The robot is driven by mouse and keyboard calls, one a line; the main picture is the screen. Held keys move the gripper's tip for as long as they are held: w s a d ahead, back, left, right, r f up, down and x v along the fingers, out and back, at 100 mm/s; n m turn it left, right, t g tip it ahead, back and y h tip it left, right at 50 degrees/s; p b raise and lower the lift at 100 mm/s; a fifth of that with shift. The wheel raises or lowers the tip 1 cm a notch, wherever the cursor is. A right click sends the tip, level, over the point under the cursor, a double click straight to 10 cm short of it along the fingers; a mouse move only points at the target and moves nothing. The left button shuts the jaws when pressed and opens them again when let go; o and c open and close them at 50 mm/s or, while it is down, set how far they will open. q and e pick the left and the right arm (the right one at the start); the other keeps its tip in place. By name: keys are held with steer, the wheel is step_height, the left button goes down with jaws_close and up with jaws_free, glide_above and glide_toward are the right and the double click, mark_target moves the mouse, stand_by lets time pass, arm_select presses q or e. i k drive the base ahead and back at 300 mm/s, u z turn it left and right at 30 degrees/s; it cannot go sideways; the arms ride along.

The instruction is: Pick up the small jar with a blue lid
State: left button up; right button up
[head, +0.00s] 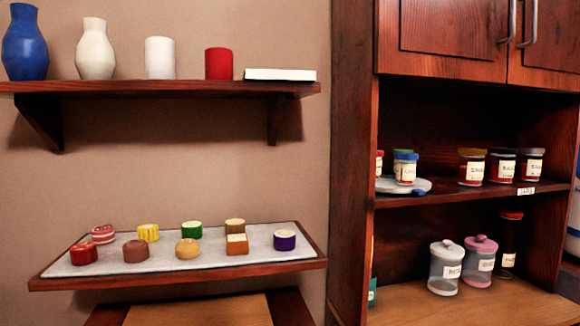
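The small jar with a blue lid (405,169) stands upright on a pale round tray (420,186) on the middle shelf of the open cabinet. It has a white label. Neither of my grippers shows in the head view.
Several labelled jars (472,166) stand right of the tray on the same shelf (450,196). Clear canisters (445,268) stand below. The cabinet's side post (350,180) borders the opening. A slanted board (150,262) with small coloured items juts out at left, under a wall shelf (180,88).

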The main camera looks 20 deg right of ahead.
mark_target(406, 162)
steer(key=u, duration=0.3)
steer(key=i, duration=1.1)
steer(key=z, duration=1.5)
